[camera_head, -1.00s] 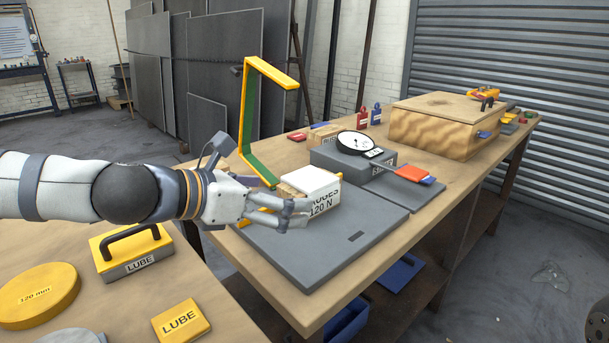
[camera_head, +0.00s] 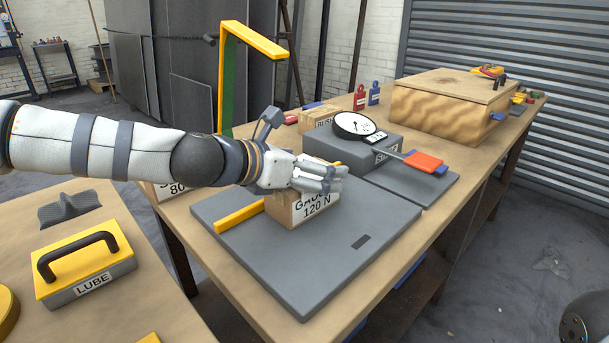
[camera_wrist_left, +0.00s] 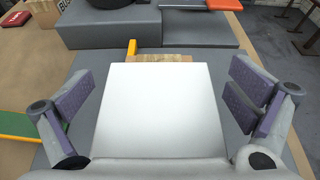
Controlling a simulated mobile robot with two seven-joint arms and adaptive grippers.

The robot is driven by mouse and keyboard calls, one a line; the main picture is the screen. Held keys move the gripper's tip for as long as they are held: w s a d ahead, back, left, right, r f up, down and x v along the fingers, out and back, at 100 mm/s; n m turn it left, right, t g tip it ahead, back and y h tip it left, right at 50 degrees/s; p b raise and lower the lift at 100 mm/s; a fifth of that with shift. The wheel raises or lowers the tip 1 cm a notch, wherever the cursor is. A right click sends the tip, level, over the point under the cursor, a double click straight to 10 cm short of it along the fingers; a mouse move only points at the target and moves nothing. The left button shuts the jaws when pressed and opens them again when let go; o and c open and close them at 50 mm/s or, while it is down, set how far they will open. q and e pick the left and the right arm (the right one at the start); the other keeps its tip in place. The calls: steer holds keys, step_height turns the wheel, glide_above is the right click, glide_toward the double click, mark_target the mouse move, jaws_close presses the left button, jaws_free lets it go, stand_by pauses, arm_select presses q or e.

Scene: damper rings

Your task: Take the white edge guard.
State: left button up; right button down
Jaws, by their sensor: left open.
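The white flat piece (camera_wrist_left: 160,110), apparently the edge guard, lies on a wooden block (camera_head: 283,208) marked GAUGES 120 N. In the wrist view it fills the middle, with a strip of wood showing beyond its far edge. My left gripper (camera_head: 333,178) is over the block and hides most of the white top in the head view. In the wrist view my left gripper's fingers (camera_wrist_left: 162,97) stand apart, one on each side of the white piece, with gaps visible. My right gripper is not in view.
The block stands on a grey plate (camera_head: 290,275) with a yellow bar (camera_head: 238,218). A tall yellow-and-green frame (camera_head: 226,80) rises behind my arm. A dial gauge (camera_head: 354,126) on a grey block and a wooden box (camera_head: 440,115) stand farther right. The plate's front is clear.

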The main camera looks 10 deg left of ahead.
arm_select(q)
steer(key=shift+w, duration=0.1)
steer(key=c, duration=1.2)
steer(key=shift+r, duration=0.1)
